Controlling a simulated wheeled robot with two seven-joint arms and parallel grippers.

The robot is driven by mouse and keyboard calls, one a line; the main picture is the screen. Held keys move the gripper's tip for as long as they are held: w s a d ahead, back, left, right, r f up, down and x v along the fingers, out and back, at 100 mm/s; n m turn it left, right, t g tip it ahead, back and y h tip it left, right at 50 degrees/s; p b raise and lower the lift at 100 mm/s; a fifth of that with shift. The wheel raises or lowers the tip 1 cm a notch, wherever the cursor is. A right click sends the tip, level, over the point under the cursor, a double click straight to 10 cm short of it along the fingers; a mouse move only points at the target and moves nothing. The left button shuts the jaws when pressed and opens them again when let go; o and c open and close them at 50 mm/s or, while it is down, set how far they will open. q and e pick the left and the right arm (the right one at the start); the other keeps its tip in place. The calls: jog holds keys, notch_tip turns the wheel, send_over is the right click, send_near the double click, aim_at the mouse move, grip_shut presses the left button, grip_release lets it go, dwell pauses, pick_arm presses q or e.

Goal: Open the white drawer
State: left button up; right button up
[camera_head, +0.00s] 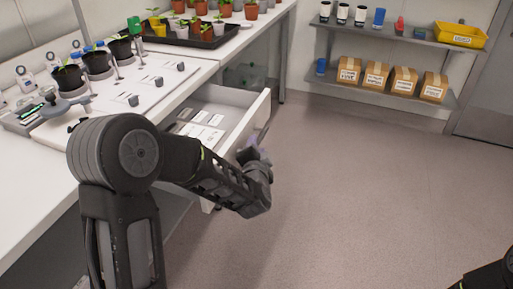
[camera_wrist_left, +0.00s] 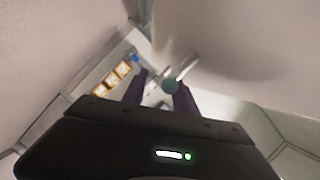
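The white drawer (camera_head: 240,132) under the left bench is pulled partly out, and pale labelled cards (camera_head: 205,125) lie inside it. My left gripper (camera_head: 256,146) is at the outer face of the drawer front, beside its grey handle (camera_head: 264,134). In the left wrist view, the two dark purple fingers (camera_wrist_left: 160,88) stand apart. A round teal end and a pale bar, seemingly the handle (camera_wrist_left: 182,68), show close to the right finger. I cannot tell whether they touch. My right gripper is out of view; only a dark part of my right arm shows at the lower right.
Potted seedlings (camera_head: 97,61) and a white panel with knobs stand on the bench (camera_head: 195,65) above the drawer. A wall shelf (camera_head: 395,34) holds cups and a yellow bin (camera_head: 460,36), with cardboard boxes (camera_head: 376,76) below. The floor right of the drawer is clear.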

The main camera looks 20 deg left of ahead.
pick_arm(q)
jog(key=p+v, duration=0.1)
jog(key=v, duration=0.6)
jog(key=shift+s, duration=0.4)
jog(key=shift+d, duration=0.1)
